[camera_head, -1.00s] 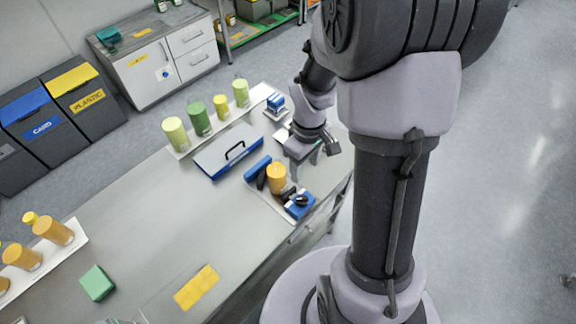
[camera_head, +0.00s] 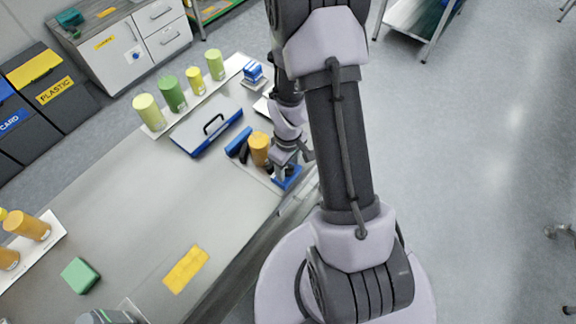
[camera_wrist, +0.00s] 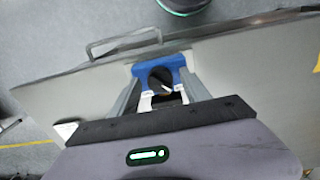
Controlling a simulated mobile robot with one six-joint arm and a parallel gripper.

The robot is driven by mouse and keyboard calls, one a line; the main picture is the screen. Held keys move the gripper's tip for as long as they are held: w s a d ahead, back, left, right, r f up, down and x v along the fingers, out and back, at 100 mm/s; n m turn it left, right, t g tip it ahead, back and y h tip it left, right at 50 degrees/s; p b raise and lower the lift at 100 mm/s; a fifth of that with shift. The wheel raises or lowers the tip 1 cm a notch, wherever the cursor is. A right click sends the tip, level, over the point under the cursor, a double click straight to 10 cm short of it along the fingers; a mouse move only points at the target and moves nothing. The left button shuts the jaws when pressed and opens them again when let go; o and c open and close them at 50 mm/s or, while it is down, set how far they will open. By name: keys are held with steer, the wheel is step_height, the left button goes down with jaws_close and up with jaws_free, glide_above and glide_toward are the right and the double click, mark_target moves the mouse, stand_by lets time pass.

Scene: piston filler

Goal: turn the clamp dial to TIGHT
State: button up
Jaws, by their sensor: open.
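The clamp is a blue block (camera_head: 288,183) at the table's right edge in the head view, partly hidden under my gripper (camera_head: 284,172). In the wrist view the blue block (camera_wrist: 172,62) carries a round black dial (camera_wrist: 158,76) with a pale pointer mark. My gripper (camera_wrist: 163,92) is open there, with one finger on each side of the dial. I cannot tell whether the fingers touch it. The TIGHT label cannot be read. An orange container (camera_head: 259,148) stands beside the clamp, close to my gripper.
A blue block with a dark part (camera_head: 238,143) lies left of the orange container. A lidded case (camera_head: 206,130) with a black handle lies farther back. Green and yellow containers (camera_head: 173,93) stand on a white strip. The table's middle (camera_head: 150,210) is clear.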

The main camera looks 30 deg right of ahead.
jaws_close()
steer(key=shift+m, duration=0.3)
steer(key=m+b, duration=0.2)
steer(key=shift+f+m, duration=0.1)
steer(key=shift+m, duration=0.3)
steer(key=m+b, duration=0.3)
steer(key=m, duration=0.2)
steer(key=m+b, duration=0.2)
steer(key=m, duration=0.3)
steer(key=shift+m+b, duration=1.3)
steer(key=shift+m, duration=0.9)
